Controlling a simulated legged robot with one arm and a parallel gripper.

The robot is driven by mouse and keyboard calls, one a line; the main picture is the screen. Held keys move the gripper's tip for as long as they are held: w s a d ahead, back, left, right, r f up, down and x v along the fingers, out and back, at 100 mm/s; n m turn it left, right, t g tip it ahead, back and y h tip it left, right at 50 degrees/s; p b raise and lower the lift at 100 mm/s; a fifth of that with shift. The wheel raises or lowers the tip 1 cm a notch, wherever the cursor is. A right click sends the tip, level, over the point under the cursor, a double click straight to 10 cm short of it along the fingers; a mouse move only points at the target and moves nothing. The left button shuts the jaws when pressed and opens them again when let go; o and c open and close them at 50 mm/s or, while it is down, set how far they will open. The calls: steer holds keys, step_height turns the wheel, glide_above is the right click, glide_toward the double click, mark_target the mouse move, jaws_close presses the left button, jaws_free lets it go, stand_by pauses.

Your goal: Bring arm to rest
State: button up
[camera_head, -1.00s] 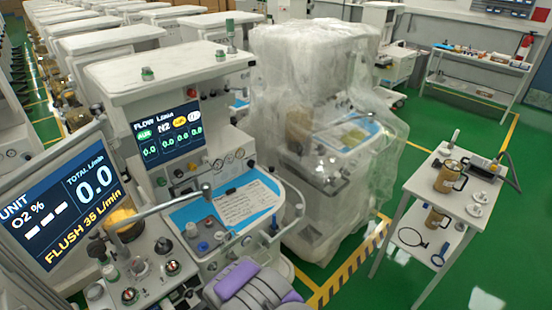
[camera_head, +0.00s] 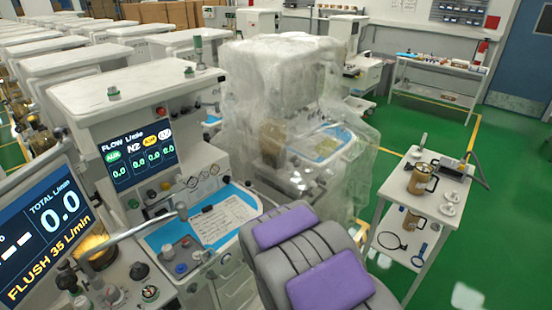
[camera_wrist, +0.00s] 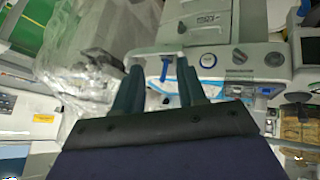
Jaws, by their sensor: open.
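My gripper (camera_wrist: 160,88) shows in the wrist view with its two dark green fingers apart and nothing seen between them. Behind the fingers are a blue-and-white work surface and the grey front of an anaesthesia cart (camera_wrist: 255,55). In the head view my grey arm with purple pads (camera_head: 295,240) rises at the bottom centre, in front of the cart (camera_head: 130,90) with the lit flow screen. My gripper cannot be made out in the head view.
A plastic-wrapped cart (camera_head: 285,80) stands at the centre. A small white side table (camera_head: 395,190) with brass canisters is at the right. A long bench (camera_head: 440,68) stands at the back right. Green floor (camera_head: 500,210) is open at the right.

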steer(key=s+d+r+m+g, duration=0.2)
steer(key=s+r, duration=0.5)
steer(key=s, duration=0.4)
steer(key=s+d+r+m+g, duration=0.2)
steer(key=s+d+r+g, duration=0.2)
steer(key=s+d+r, duration=0.3)
steer(key=s+d+r+m+g+h, duration=0.1)
steer(key=s+d+r+m+g, duration=0.2)
steer(key=s+r, duration=0.6)
steer(key=s+d, duration=0.2)
steer(key=s, duration=0.4)
steer(key=shift+s+d+g+b, duration=0.25)
steer(key=shift+s+g+b, duration=0.1)
steer(key=shift+g, duration=0.05)
